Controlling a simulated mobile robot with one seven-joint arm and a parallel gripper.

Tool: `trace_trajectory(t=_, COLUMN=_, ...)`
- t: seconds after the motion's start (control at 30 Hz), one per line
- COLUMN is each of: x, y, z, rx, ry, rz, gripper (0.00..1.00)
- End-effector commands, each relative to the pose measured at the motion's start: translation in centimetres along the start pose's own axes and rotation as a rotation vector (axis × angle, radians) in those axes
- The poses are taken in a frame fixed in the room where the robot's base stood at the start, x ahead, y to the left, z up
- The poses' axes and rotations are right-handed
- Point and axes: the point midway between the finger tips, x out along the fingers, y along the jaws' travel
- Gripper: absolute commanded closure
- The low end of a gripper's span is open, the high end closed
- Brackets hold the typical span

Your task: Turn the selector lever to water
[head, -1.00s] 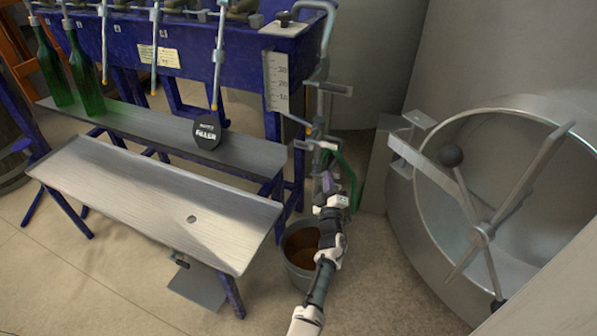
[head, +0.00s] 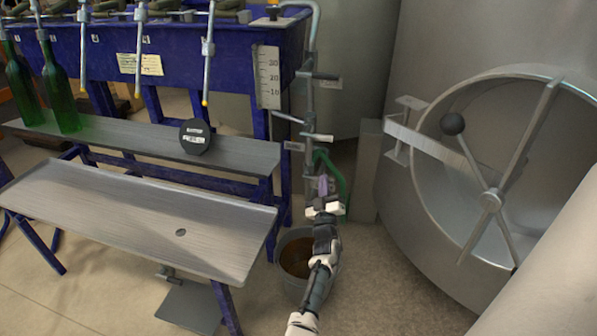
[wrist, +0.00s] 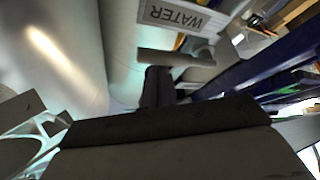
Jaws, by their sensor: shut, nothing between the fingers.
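Upright pipework with short handles (head: 318,75) and small label plates stands at the right end of the blue filler in the head view. Which handle is the selector lever I cannot tell there. In the wrist view a plate reading WATER (wrist: 180,15) is at the top, with a grey bar (wrist: 176,58) just below it. That bar may be the lever, but its pivot is hidden. My gripper (head: 323,186) is shut and empty, low in front of the pipework. Its dark fingers show in the wrist view (wrist: 157,88), close below the bar; contact cannot be told.
A bucket of brown liquid (head: 283,274) stands on the floor beside my arm. A green hose (head: 338,180) hangs behind my gripper. A steel tank with a round hatch and spoked handle (head: 490,200) is at right. A metal shelf (head: 130,215) and green bottles (head: 58,90) are at left.

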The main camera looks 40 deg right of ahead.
Motion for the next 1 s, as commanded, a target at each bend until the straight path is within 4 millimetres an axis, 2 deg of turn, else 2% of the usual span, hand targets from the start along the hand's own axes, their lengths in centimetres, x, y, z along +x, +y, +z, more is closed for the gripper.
trace_trajectory(t=1.0, x=-0.11, y=0.14, z=0.17, rx=0.013, ry=-0.008, rz=0.008, gripper=1.0)
